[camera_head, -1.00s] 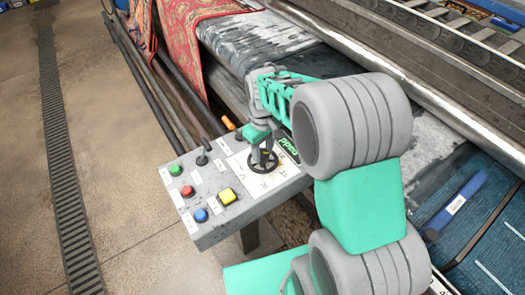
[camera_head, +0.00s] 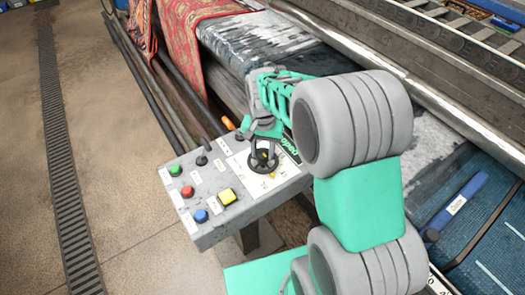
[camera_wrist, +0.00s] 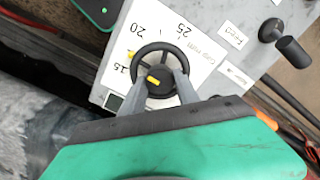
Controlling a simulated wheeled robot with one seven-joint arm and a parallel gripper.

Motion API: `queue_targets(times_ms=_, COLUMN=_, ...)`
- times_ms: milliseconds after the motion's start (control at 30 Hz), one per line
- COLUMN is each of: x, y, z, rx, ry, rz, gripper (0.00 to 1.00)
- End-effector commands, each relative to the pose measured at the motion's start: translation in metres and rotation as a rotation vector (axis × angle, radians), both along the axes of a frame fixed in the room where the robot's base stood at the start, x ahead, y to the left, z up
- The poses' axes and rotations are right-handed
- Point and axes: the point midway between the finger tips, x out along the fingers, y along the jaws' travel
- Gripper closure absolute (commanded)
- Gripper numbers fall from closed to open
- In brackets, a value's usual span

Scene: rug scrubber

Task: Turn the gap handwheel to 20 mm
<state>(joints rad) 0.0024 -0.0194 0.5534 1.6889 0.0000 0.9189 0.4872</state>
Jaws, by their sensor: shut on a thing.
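The gap handwheel (camera_wrist: 161,52) is a black spoked wheel with a yellow mark near its hub, on the grey control box. In the wrist view, a white plate around it (camera_wrist: 207,47) carries 15, 20 and 25. In the head view the handwheel (camera_head: 263,163) is partly covered by my gripper (camera_head: 262,148).
The floor at left (camera_head: 110,225) is clear.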

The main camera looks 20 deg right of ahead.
Motion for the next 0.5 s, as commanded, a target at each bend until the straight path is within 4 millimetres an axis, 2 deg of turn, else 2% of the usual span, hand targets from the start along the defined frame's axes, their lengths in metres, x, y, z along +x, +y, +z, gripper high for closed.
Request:
queue_targets(times_ms=200, x=0.0006, y=0.0000, z=0.0007, rx=0.000, ry=-0.001, rz=-0.195, gripper=1.00)
queue_targets(times_ms=500, x=0.0007, y=0.0001, z=0.0007, rx=0.000, ry=-0.002, rz=-0.400, gripper=1.00)
